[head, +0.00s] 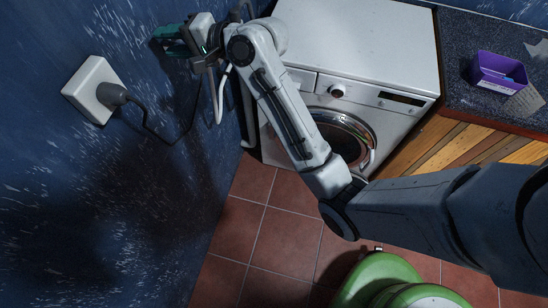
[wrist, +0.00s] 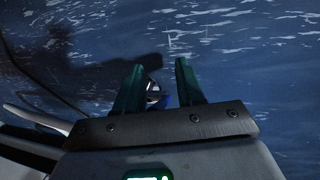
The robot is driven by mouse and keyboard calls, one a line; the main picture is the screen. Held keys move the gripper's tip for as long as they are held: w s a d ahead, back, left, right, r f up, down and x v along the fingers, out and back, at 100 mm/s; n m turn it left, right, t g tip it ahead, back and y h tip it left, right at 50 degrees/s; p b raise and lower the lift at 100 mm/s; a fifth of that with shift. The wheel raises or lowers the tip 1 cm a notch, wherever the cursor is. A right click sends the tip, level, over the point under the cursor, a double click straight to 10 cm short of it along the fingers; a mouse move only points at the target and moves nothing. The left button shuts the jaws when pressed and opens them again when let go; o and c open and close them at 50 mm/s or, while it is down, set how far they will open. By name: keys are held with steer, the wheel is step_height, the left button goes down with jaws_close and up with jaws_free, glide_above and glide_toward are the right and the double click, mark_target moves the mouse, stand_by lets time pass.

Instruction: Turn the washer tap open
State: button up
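My gripper (head: 168,35) is at the blue wall, at the upper left of the head view. In the wrist view its two dark green fingers (wrist: 156,72) stand apart and point toward the wall. A small white and blue part (wrist: 153,92), probably the tap, shows between the fingers. Most of it is hidden behind the gripper's front edge, and I cannot tell whether a finger touches it. In the head view I cannot make out the tap behind my gripper and wrist. The white washer (head: 355,40) stands to the right of my gripper, partly behind my arm.
A white wall socket (head: 93,90) with a dark plug and cable sits left of and below my gripper. A pale hose (head: 220,95) hangs below the wrist. A counter (head: 465,90) with a purple box (head: 499,73) is at right. Tiled floor (head: 285,240) lies below.

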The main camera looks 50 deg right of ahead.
steer(key=f+b+v, duration=0.1)
steer(key=v, duration=0.8)
steer(key=s+a+f+n+g+h+b, duration=0.2)
steer(key=s+f+n+g, duration=0.2)
steer(key=s+f, duration=0.5)
steer(key=s+a+f+n+g+h+b, duration=0.1)
steer(key=s+f+n+g, duration=0.4)
steer(key=s+f, duration=0.5)
steer(key=shift+a+f+g+h+b, duration=0.35)
steer(key=shift+a+f+b, duration=0.2)
steer(key=shift+f, duration=3.7)
steer(key=shift+s, duration=0.1)
steer(key=shift+c, duration=0.2)
